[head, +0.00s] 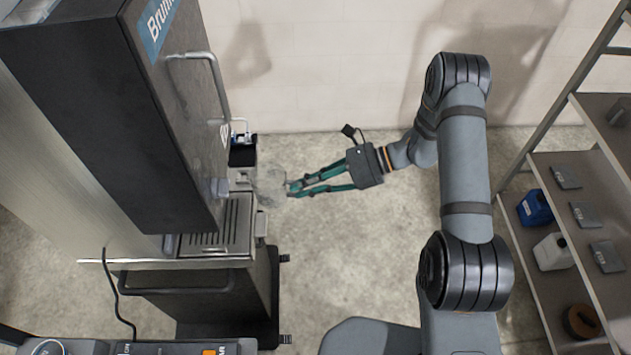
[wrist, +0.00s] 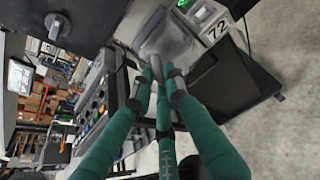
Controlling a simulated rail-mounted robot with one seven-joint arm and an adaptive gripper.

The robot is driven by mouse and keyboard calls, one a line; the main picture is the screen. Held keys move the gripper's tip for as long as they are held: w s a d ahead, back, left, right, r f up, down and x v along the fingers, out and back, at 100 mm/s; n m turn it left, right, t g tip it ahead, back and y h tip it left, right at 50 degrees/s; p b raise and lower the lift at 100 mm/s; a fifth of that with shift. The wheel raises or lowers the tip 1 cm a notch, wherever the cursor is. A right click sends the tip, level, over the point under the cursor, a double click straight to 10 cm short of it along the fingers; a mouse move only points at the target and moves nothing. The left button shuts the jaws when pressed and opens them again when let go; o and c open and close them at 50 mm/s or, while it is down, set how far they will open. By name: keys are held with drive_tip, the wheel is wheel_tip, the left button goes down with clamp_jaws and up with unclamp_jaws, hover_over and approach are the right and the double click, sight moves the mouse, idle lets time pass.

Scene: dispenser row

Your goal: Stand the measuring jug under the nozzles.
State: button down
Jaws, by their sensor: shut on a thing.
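The measuring jug (head: 270,187) is clear and hard to make out against the floor in the head view. My gripper (head: 290,188) is shut on it, with the green fingers reaching left from the arm. In the wrist view the jug (wrist: 172,38) is just beyond the fingertips (wrist: 160,88), which close on its handle side. The dispenser (head: 150,110) is a tall dark cabinet at the left. Its slotted drip tray (head: 232,222) sticks out below. The jug is beside the tray's right edge, not over its middle. The nozzles are mostly hidden by the cabinet in the head view.
A small dark unit (head: 243,152) stands behind the tray; the wrist view shows a "72" label (wrist: 217,30) beside the jug. A shelf rack (head: 545,185) at the right holds a blue container (head: 534,208) and a white one (head: 552,252). The floor between is clear.

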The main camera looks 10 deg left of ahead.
sight(292, 181)
drive_tip(key=s+a, duration=0.1)
drive_tip(key=a, duration=0.3)
drive_tip(key=s+a+f, duration=0.1)
drive_tip(key=a, duration=0.4)
drive_tip(key=s+a, duration=0.1)
drive_tip(key=a, duration=0.4)
drive_tip(key=shift+s+f+b, duration=0.3)
drive_tip(key=shift+s+f, duration=0.1)
drive_tip(key=shift+d+f+b, duration=0.1)
drive_tip(key=shift+f+b, duration=0.5)
drive_tip(key=shift+f+b, duration=0.4)
drive_tip(key=c, duration=1.7)
unclamp_jaws()
drive_tip(key=shift+c, duration=0.2)
drive_tip(key=shift+o, duration=0.5)
drive_tip(key=v, duration=1.2)
